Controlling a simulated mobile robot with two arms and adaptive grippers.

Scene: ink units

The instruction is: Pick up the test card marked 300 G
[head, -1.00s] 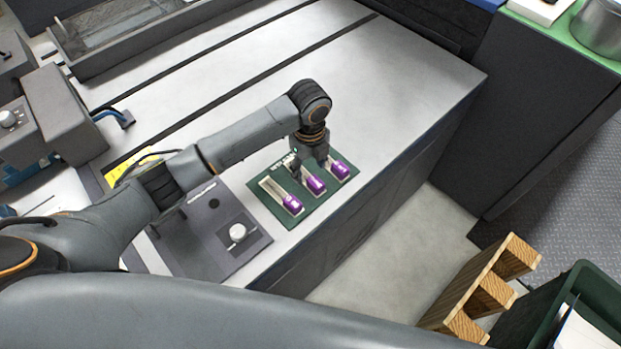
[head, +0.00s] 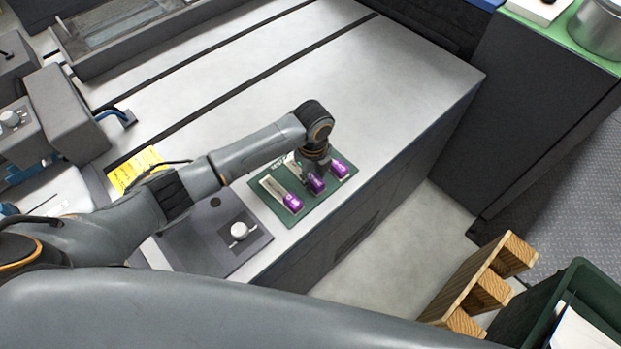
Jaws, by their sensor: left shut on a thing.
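Three cards with purple ends lie in a row on a dark green mat (head: 318,211) near the table's front edge. The left card (head: 292,202) and the right card (head: 340,168) are clear of my gripper. My left gripper (head: 315,180) points down at the middle card (head: 317,184) and is shut on it. The gripper and wrist hide much of that card. The markings are too small to read, so I cannot tell which card is marked 300 G. My right gripper is not in view.
A grey panel with a white knob (head: 239,231) sits left of the mat. A yellow label (head: 137,168) lies behind my forearm. The table top (head: 400,75) behind the mat is clear.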

